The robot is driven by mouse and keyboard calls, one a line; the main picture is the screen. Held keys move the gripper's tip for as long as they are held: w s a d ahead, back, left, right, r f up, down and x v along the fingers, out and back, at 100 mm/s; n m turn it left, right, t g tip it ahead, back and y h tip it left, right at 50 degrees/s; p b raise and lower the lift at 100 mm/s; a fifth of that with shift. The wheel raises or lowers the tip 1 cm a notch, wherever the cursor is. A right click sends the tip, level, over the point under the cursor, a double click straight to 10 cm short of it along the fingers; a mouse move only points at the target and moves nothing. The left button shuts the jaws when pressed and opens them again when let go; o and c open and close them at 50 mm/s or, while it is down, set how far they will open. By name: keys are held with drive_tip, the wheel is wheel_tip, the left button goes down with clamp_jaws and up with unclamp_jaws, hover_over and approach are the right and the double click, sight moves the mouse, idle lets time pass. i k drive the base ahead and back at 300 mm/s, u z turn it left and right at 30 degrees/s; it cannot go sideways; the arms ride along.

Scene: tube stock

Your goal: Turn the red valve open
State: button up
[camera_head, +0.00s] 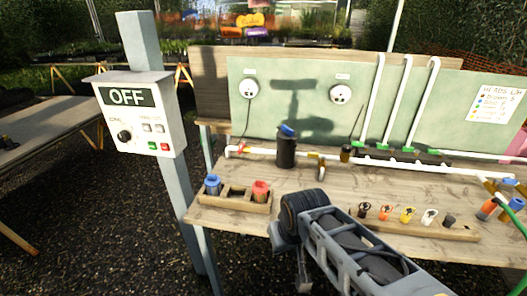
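A white pipe (262,154) runs along the back of the wooden workbench. A small red valve handle (243,148) is on the pipe near its left end. It is small in view, and I cannot tell its exact angle. My arm reaches in from the lower right, with its end at the bench's front edge. My gripper (288,238) is in front of the bench, apart from the red handle and nearer to the camera. Its fingers are not clear, so I cannot tell whether it is open or shut. Nothing held shows.
A dark canister (286,150) with a blue top stands right of the red handle. A wooden rack (235,203) holds a blue and a red-topped container. A control box (141,118) reading OFF hangs on a post at left. A wooden strip (462,234) holds several coloured fittings.

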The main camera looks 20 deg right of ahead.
sight(240, 149)
drive_tip(key=z, duration=0.4)
drive_tip(key=k, duration=1)
drive_tip(key=u, duration=0.35)
drive_tip(key=i, duration=0.6)
drive_tip(key=u, duration=0.8)
drive_tip(key=i, duration=0.85)
drive_tip(key=z, duration=0.7)
drive_tip(key=i, duration=0.6)
drive_tip(key=z, duration=0.55)
